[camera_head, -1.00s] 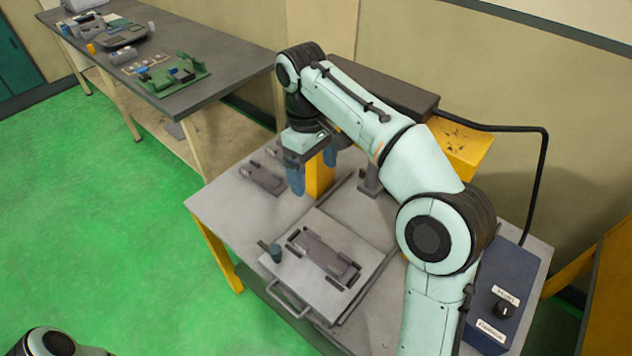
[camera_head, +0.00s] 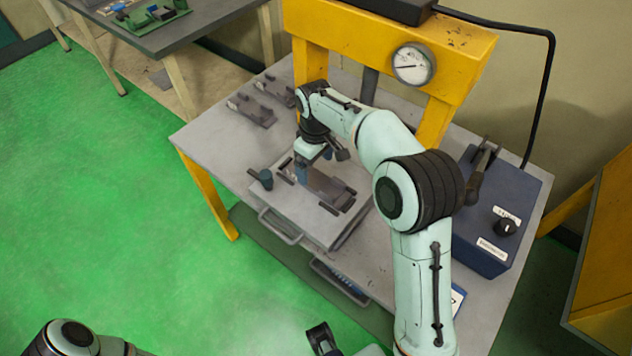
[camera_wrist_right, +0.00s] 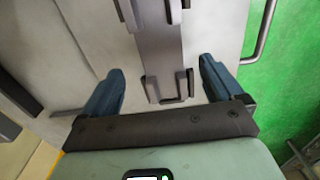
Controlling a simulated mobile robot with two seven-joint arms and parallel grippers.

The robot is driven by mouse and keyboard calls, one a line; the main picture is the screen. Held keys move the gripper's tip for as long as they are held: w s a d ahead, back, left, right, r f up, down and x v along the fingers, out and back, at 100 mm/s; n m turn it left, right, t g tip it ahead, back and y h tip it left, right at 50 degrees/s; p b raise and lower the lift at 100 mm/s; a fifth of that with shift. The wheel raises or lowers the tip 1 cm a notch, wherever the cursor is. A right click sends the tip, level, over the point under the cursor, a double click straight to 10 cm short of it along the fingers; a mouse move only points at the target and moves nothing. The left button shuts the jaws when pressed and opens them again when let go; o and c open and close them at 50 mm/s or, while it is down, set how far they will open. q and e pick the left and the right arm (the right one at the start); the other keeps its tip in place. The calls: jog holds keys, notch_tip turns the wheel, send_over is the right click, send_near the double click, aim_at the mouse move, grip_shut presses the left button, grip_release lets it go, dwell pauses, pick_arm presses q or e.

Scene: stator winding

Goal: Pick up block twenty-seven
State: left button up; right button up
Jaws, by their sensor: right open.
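A grey metal block (camera_head: 328,188) with dark upright lugs at its ends lies on the light plate (camera_head: 292,207) on the workbench. No number is readable on it, so I cannot tell if it is block twenty-seven. My right gripper (camera_head: 315,164) is low over its far left end, partly hiding it. In the right wrist view, the block (camera_wrist_right: 160,45) runs up the picture, and its near end lies between the two blue fingers of my open gripper (camera_wrist_right: 161,70). There is a gap on both sides. My left gripper is not seen, only part of my left arm.
Two similar grey blocks (camera_head: 252,111) lie further back on the bench. A yellow press frame (camera_head: 400,55) with a gauge rises behind. A blue control box (camera_head: 492,215) stands at the right.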

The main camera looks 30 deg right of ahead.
aim_at(316, 179)
jog(key=f, duration=0.5)
jog(key=shift+s+f, duration=0.15)
jog(key=shift+s, duration=0.05)
jog(key=c, duration=1.7)
